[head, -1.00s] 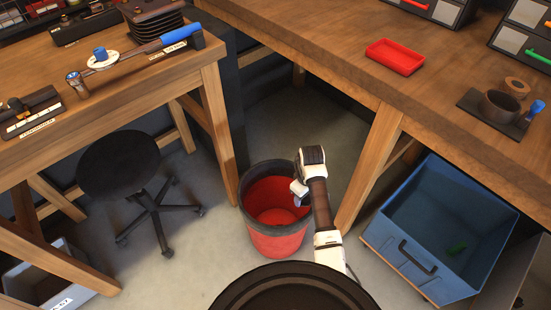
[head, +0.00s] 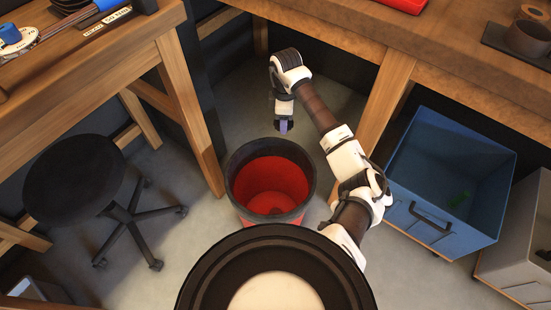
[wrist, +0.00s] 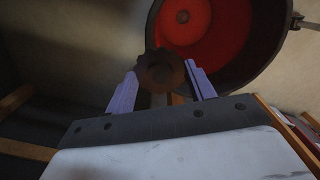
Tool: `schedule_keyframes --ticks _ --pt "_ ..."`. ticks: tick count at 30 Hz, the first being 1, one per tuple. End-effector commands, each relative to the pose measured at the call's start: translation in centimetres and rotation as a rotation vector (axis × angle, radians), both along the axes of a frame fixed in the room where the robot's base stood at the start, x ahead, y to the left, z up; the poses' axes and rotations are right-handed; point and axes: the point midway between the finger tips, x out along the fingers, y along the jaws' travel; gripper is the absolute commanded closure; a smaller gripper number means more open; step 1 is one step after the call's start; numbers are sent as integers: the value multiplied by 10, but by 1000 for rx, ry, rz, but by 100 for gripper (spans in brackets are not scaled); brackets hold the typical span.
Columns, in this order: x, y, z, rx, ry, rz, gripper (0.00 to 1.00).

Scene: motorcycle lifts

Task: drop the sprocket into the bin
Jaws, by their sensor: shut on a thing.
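The bin (head: 268,180) is a round red bucket with a dark rim, standing on the floor in the head view. Its red inside also shows in the wrist view (wrist: 228,32), at the top right. My gripper (head: 284,126) points down beyond the bin's far rim in the head view, not over its opening. In the wrist view my gripper (wrist: 161,76) is shut on the sprocket (wrist: 160,70), a dark brown toothed ring between the two pale purple fingers. The sprocket overlaps the bin's near left rim in that view. In the head view the sprocket is too small to make out.
A wooden bench (head: 110,62) stands at left and another workbench (head: 440,55) at right. A black stool (head: 75,180) is left of the bin. A blue crate (head: 450,175) with a small green thing inside is on the right. Bare floor surrounds the bin.

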Motion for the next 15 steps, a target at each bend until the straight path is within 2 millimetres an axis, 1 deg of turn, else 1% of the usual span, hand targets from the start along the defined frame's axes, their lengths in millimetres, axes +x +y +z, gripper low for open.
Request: schedule_keyframes --ticks 1,4,7,11,15 --pt "6 -3 -4 -11 -8 70 75" --pt "8 -3 6 -11 -7 226 75" --pt "5 -1 13 -13 -6 389 75" --pt "-6 4 18 -14 -3 603 75" --pt "-26 10 17 -13 0 820 75"
